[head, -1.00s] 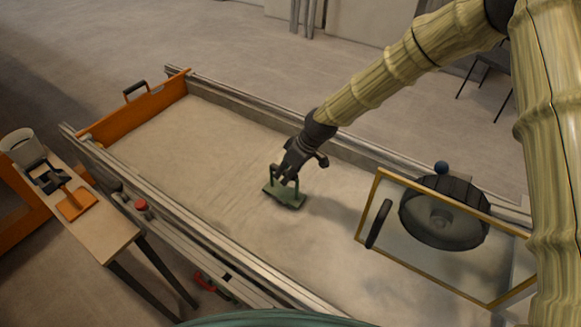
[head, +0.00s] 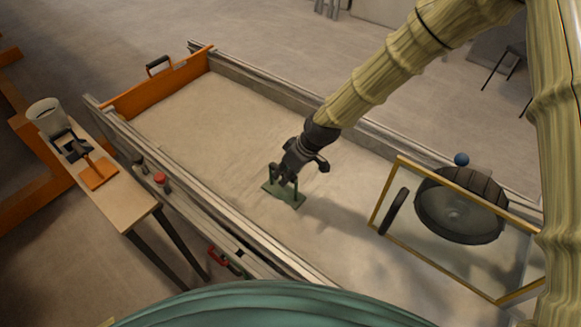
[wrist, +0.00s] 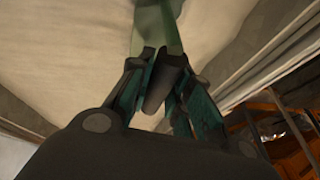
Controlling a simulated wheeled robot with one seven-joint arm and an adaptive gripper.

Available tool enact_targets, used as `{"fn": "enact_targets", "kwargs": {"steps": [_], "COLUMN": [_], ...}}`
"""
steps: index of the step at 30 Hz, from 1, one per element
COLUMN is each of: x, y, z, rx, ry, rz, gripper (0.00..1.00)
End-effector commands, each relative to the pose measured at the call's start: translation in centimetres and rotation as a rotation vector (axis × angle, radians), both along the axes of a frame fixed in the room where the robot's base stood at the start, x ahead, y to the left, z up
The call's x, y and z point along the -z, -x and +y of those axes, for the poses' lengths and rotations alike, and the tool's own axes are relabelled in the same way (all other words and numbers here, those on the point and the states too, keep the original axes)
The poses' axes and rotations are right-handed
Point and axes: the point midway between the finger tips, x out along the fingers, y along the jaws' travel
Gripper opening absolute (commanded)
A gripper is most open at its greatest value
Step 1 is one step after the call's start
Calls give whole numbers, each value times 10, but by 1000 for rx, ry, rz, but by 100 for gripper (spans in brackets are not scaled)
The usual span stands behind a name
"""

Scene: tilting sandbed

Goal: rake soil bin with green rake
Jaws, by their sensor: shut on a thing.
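The green rake (head: 285,194) is in the middle of the soil bin, its flat head low at the sand. My gripper (head: 285,178) is above it and shut on its upright handle. In the wrist view the dark fingers (wrist: 160,85) close around a dark grip, and the green part of the rake (wrist: 157,25) reaches beyond them. The soil bin (head: 290,82) is a long bed of pale sand with metal rails and an orange end board (head: 155,87). Faint streaks mark the sand left of the rake. Whether the teeth touch the sand is hidden.
A gold-framed clear panel (head: 385,213) and a dark round drum (head: 462,212) stand over the bin's right end. A narrow side table (head: 132,207) at left holds a pale bucket (head: 47,115) and an orange tool (head: 98,173). Sand at the far left is clear.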

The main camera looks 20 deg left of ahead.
Motion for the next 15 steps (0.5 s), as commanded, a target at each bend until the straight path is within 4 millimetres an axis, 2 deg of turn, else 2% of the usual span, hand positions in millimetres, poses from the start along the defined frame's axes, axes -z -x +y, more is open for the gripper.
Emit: {"fn": "enact_targets", "kwargs": {"steps": [15], "x": [-1], "y": [41], "z": [17], "rx": [-2], "ry": [-1], "rz": [-1], "gripper": [0]}}
